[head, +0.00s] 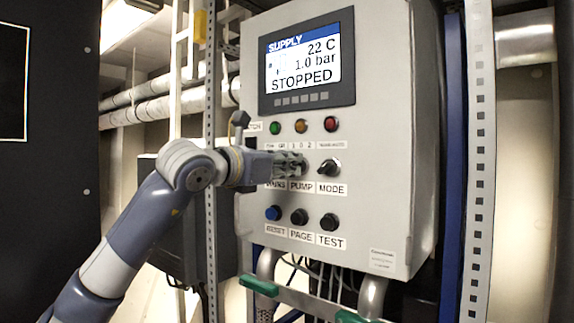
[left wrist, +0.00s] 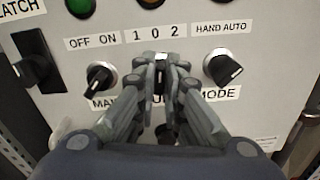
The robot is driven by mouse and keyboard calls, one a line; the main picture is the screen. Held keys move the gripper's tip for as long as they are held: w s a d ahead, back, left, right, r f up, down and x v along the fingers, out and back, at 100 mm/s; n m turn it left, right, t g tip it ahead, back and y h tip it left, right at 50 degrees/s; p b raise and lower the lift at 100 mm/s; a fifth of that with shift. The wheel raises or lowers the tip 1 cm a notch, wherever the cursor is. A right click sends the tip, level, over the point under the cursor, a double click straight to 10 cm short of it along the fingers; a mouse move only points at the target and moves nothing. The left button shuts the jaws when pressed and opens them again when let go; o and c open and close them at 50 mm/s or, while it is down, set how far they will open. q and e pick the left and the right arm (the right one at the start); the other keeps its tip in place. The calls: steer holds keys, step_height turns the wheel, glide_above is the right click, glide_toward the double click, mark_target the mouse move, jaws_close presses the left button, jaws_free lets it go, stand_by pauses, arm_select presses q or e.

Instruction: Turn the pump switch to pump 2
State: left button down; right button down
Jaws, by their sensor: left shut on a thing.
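The pump switch (left wrist: 161,76) sits under the "1 0 2" label (left wrist: 153,33), in the middle of a row of knobs on the grey control panel (head: 395,120). My left gripper (head: 300,166) reaches in from the left and is shut on the pump switch. In the left wrist view, the fingers (left wrist: 163,82) close around the knob from both sides. They hide most of it, so I cannot tell which way its pointer faces. The "PUMP" label (head: 301,186) is just below. My right gripper is in neither view.
The mode switch (head: 329,167) is close on the right; the mains switch (left wrist: 100,78) is close on the left. Lamps sit above, and buttons, including a blue one (head: 273,213), below. The display (head: 306,62) reads STOPPED, 22 C, 1.0 bar. Green-ended handles (head: 259,285) stand out below.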

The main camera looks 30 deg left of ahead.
arm_select(q)
steer(key=shift+d+m, duration=0.2)
steer(key=shift+m, duration=3.3)
steer(key=c, duration=1.7)
jaws_free()
steer(key=shift+s, duration=0.15)
steer(key=s, duration=1.1)
steer(key=shift+s+a, duration=0.4)
steer(key=shift+f, duration=0.1)
